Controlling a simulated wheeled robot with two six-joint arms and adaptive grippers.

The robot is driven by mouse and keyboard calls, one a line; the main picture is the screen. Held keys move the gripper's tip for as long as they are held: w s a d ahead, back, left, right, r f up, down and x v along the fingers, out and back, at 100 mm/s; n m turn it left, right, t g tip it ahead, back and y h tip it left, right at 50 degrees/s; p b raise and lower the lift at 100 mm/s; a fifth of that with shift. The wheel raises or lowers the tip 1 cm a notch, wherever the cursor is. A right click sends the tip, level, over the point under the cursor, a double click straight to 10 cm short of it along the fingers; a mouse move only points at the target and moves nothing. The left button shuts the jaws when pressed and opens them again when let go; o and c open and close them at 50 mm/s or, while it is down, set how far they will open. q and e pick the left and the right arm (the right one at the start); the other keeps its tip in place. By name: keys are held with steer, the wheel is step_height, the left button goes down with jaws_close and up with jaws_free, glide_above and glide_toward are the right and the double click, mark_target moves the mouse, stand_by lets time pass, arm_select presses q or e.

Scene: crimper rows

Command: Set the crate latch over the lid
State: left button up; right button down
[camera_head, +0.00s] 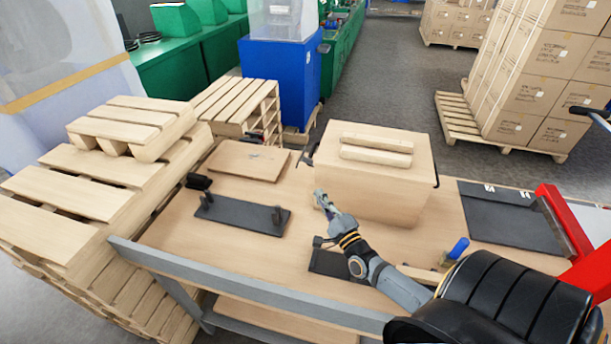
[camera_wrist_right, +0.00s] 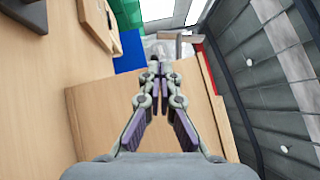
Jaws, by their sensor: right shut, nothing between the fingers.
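The wooden crate (camera_head: 372,196) stands on the workbench, with a flat lid carrying two pale battens (camera_head: 376,150) on top. A dark latch (camera_head: 308,157) shows at the crate's left edge; it is small, and whether it lies over the lid is hard to tell. Another dark fitting (camera_head: 436,180) sits at the crate's right edge. My right gripper (camera_head: 322,197) is shut and empty, just in front and left of the crate. In the right wrist view its fingertips (camera_wrist_right: 156,70) point along the crate's wooden face (camera_wrist_right: 175,115), with a grey bar (camera_wrist_right: 180,39) beyond them. My left gripper is not in view.
A dark fixture plate with upright posts (camera_head: 242,214) and a wooden board (camera_head: 247,161) lie left on the workbench (camera_head: 190,239). A blue-handled tool (camera_head: 458,248) and a dark panel (camera_head: 508,215) lie right. Stacked pallets (camera_head: 115,165) stand beside the bench.

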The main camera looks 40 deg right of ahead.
mark_target(308, 160)
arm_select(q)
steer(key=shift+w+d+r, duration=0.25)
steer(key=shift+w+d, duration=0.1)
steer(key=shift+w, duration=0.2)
arm_select(e)
steer(key=x, duration=1)
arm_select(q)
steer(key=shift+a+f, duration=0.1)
